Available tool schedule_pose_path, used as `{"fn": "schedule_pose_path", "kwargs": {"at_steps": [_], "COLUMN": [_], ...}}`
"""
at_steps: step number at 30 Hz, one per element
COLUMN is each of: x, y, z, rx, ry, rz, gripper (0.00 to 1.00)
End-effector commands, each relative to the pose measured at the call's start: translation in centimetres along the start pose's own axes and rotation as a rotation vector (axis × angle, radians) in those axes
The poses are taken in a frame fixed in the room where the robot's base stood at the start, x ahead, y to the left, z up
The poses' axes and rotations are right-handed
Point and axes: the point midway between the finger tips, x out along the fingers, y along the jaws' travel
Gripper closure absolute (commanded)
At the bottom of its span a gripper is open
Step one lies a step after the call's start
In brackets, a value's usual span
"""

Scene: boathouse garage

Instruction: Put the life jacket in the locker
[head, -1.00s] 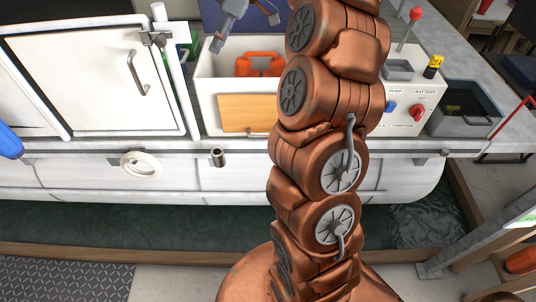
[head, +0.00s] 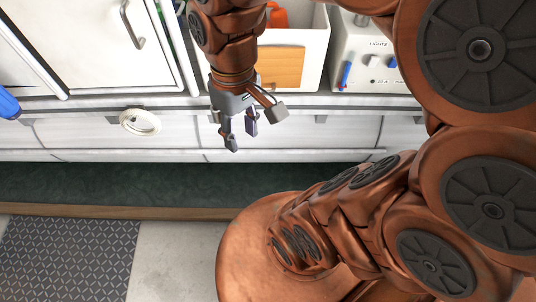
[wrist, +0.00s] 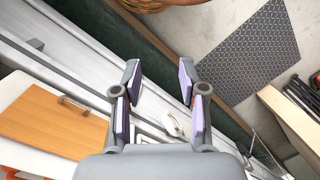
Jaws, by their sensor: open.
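An orange life jacket (head: 277,15) shows only in part, inside the white open-topped bin (head: 314,50) with a wooden front panel; my arm and the picture's top edge hide the rest. A white cabinet (head: 95,45) with a grey handle, probably the locker, stands left of the bin; its door looks shut. My gripper (head: 241,140) is open and empty, pointing down in front of the boat's side, below and apart from the bin. In the wrist view my gripper (wrist: 159,75) has nothing between its fingers, and an orange edge (wrist: 12,173) shows at lower left.
A white switch box (head: 365,55) stands right of the bin. A white ring (head: 140,122) is on the boat's side. A blue object (head: 8,104) is at the left edge.

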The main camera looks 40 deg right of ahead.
Motion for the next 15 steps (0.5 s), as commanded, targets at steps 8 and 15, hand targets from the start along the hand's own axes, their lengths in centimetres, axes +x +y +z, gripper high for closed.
{"fn": "schedule_pose_path", "kwargs": {"at_steps": [8, 15], "x": [3.6, 4.0], "y": [0.8, 0.9], "z": [5.6, 6.2], "rx": [0.159, 0.179], "ry": [-0.037, -0.038], "rz": [0.074, 0.081], "gripper": [0.58, 0.58]}}
